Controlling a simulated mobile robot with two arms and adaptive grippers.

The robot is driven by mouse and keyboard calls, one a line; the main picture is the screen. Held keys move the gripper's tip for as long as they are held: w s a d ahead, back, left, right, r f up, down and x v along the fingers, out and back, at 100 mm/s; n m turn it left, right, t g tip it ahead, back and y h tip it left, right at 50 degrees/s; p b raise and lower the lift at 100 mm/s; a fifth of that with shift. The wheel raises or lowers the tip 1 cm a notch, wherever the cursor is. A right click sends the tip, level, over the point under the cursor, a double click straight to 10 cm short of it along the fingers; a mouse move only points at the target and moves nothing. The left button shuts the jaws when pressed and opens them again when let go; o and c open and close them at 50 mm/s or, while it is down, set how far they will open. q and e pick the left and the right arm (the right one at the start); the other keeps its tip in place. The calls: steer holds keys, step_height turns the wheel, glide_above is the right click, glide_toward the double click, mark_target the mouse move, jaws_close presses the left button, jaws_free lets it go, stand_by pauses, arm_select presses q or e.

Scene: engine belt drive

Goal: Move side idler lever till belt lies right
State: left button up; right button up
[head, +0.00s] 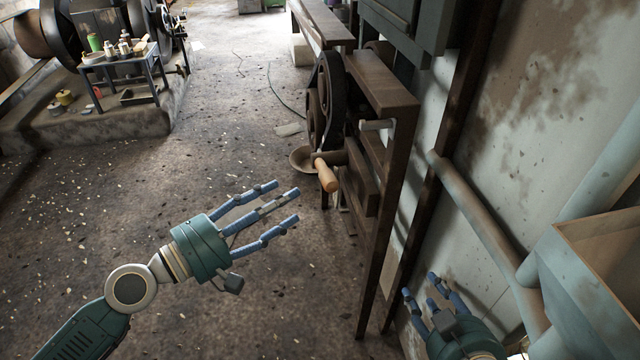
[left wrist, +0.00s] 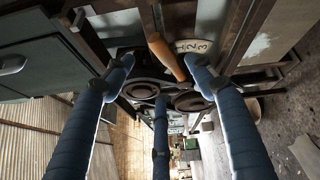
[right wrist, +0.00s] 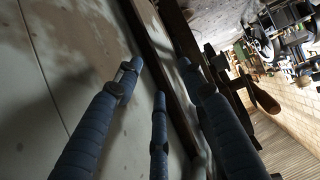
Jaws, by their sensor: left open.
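The lever's orange wooden handle (head: 326,174) sticks out toward me from the belt drive at the centre of the head view. My left gripper (head: 288,203) is open and empty, apart from the handle, below and left of it. In the left wrist view the handle (left wrist: 166,56) shows beyond the spread fingers, beside a pale plate (left wrist: 195,48) marked 1, 2, 3. The dark belt and wheels (head: 322,100) stand behind the handle; two pulleys (left wrist: 190,101) show in the left wrist view. How the belt lies on them is unclear. My right gripper (head: 425,285) is open and empty near the wall.
A brown frame (head: 385,85) stands right of the wheels, its leg reaching the floor. A shallow bowl-like part (head: 302,157) sits beside the handle. Pipes (head: 480,215) run along the right wall. A small table (head: 125,75) stands far left. The floor on the left is open.

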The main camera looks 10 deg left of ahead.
mark_target(321, 179)
arm_select(q)
steer(key=p+x, duration=0.2)
steer(key=x, duration=0.7)
steer(key=shift+w, duration=0.1)
steer(key=shift+w+d, duration=0.3)
steer(key=shift+d, duration=0.05)
arm_select(e)
steer(key=s+d+f+g+h, duration=0.1)
steer(key=s+d+f+g, duration=0.3)
steer(key=s, duration=0.7)
step_height(321, 179, down, 4)
steer(key=shift+g+h, duration=0.3)
steer(key=shift+g, duration=0.8)
